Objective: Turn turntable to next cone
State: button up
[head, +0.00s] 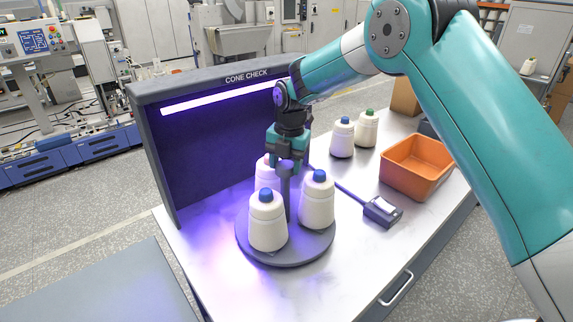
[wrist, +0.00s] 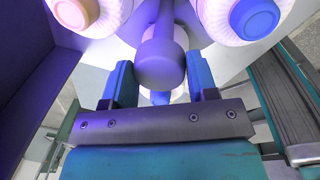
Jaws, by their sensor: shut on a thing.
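The round grey turntable (head: 290,262) sits on the white bench in front of the purple-lit booth. It carries three white cones: a front one (head: 267,228) and a right one (head: 317,205), both blue-tipped, and a rear one (head: 264,178), partly hidden, with a pinkish tip. A grey post (head: 286,200) rises from the turntable's middle between the cones. My gripper (head: 286,168) points down at the post's top and is shut on it. The wrist view shows the post's round grey knob (wrist: 160,58) between my two fingers. Parts of the cones show around it.
The dark CONE CHECK booth (head: 215,130) stands close behind and left of the turntable. Two more cones (head: 341,138) (head: 366,128), blue-tipped and green-tipped, stand at the back right. An orange bin (head: 416,165) and a small dark device (head: 382,211) lie to the right.

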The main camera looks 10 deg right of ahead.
jog(key=shift+w+r+n, duration=0.15)
jog(key=shift+w+n, duration=0.05)
jog(key=shift+n, duration=0.4)
jog(key=shift+r+n+b, duration=0.1)
jog(key=shift+n+b, duration=0.25)
jog(key=shift+n, duration=0.25)
jog(key=o, duration=1.1)
jog(key=shift+o, duration=1)
notch_tip(320, 180, up, 17)
jog(key=d+b, duration=0.1)
jog(key=b, duration=0.1)
jog(key=shift+s+d, duration=0.2)
jog(key=shift+s, duration=0.1)
jog(key=shift+d, duration=0.1)
